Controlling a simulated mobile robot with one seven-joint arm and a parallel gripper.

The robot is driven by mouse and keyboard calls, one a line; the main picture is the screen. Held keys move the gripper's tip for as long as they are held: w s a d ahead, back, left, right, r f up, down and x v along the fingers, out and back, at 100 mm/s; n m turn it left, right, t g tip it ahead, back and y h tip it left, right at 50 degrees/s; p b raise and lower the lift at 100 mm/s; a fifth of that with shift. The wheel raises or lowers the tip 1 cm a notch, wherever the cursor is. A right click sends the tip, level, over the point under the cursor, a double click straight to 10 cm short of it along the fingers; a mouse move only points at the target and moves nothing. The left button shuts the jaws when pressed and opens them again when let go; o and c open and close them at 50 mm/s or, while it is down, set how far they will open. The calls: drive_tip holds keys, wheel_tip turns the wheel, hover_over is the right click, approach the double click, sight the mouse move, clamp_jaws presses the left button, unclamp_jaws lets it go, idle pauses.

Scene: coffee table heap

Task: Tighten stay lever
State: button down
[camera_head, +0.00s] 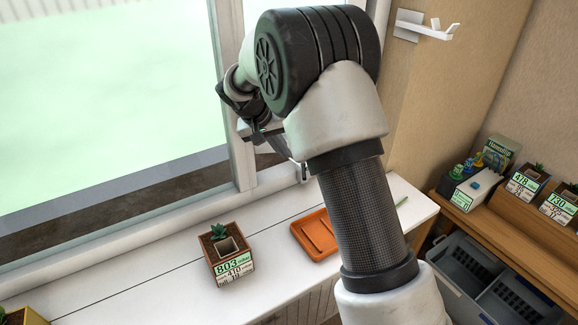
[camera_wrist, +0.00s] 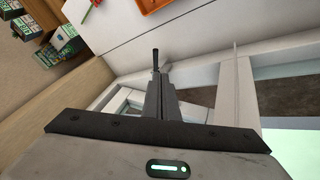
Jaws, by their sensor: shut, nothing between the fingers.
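My gripper (camera_wrist: 160,80) is shut, with nothing between its fingers. In the head view, it is by the window frame (camera_head: 231,100), partly hidden behind my arm. A slim dark upright piece with a black tip (camera_wrist: 155,58), perhaps the stay lever, shows just past the fingertips in the wrist view. I cannot tell whether the fingers touch it. A small dark fitting (camera_head: 304,172) shows at the sill beside my arm in the head view; I cannot tell if it is the same piece. A thin pale bar (camera_wrist: 236,62) stands right of the fingers in the wrist view.
The white sill (camera_head: 120,275) holds a potted succulent (camera_head: 226,250) with a price label and an orange tray (camera_head: 314,235). A wooden shelf (camera_head: 465,210) with labelled plants and grey crates (camera_head: 470,265) stand at right. A white hook (camera_head: 428,27) is on the wall.

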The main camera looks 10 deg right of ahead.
drive_tip(key=shift+d, duration=0.1)
drive_tip(key=p+x, duration=0.1)
drive_tip(key=x, duration=0.8)
drive_tip(key=shift+w+f, duration=0.2)
drive_tip(key=shift+f, duration=0.15)
drive_tip(key=shift+d, duration=0.2)
drive_tip(key=shift+s+d+n+b, duration=0.15)
drive_tip(key=shift+d+n+b, duration=0.05)
drive_tip(key=shift+n+b, duration=0.15)
